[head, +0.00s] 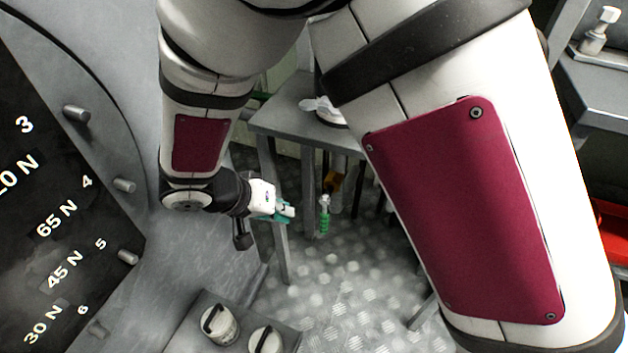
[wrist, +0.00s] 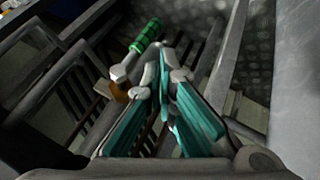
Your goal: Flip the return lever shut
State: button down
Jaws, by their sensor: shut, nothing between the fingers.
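A lever with a green grip (head: 324,218) and a pale metal upper end hangs below the grey bench, just right of my gripper in the head view. I take it to be the return lever; no label is readable. In the wrist view the green grip (wrist: 147,35) points up and right, and its metal end lies left of my fingertips. My gripper (head: 289,211) is shut and empty, with teal finger pads. In the wrist view its fingertips (wrist: 166,62) come close to the lever's metal end; I cannot tell whether they touch.
A yellow-orange part (head: 334,181) sits behind the lever. The grey bench (head: 285,118) stands above it on legs. A dial panel (head: 45,215) with force markings and pegs fills the left. Two round knobs (head: 218,325) are at the bottom. Patterned metal floor is open below.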

aim_at(326, 211)
jog(key=shift+f, duration=0.15)
jog(key=b+x, duration=0.3)
jog(key=x, duration=0.7)
